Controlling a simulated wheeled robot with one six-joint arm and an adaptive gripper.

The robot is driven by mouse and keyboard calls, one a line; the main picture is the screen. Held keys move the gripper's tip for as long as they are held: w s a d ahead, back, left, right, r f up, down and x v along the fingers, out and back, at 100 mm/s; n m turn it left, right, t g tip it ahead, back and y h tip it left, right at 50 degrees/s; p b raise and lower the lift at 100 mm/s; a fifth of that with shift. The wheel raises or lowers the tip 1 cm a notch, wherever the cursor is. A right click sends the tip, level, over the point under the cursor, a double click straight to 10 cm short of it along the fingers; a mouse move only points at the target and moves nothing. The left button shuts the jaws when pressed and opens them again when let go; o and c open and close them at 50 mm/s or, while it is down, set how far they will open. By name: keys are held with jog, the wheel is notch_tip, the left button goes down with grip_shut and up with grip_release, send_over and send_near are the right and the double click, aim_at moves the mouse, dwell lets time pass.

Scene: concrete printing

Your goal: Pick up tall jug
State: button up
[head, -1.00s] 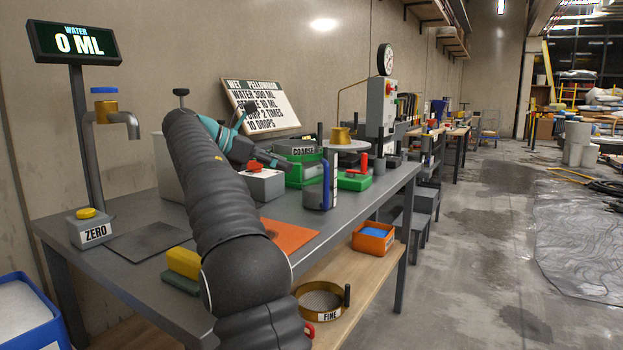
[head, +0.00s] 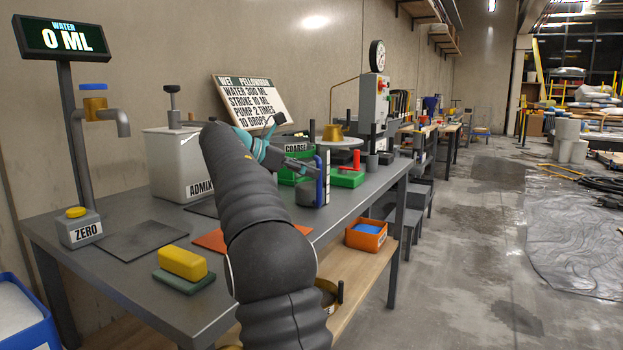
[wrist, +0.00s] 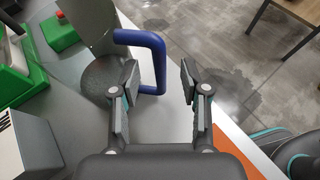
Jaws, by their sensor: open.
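The tall jug is grey with a blue handle; in the head view its body (head: 304,194) stands on the bench, partly behind my arm. In the wrist view its blue handle (wrist: 158,62) shows at the top, with the grey body (wrist: 90,28) to the left, cut by the frame edge. My gripper (wrist: 158,78) is open and empty.
A white ADMIX container (head: 180,165) and a yellow sponge (head: 183,263) are at the left. An orange mat (head: 210,240) lies flat in front.

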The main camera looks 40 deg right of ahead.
aim_at(319, 202)
jog(key=x, duration=0.4)
jog(key=shift+r+b, duration=0.1)
jog(key=shift+b, duration=0.2)
grip_shut()
jog(key=shift+r, duration=0.1)
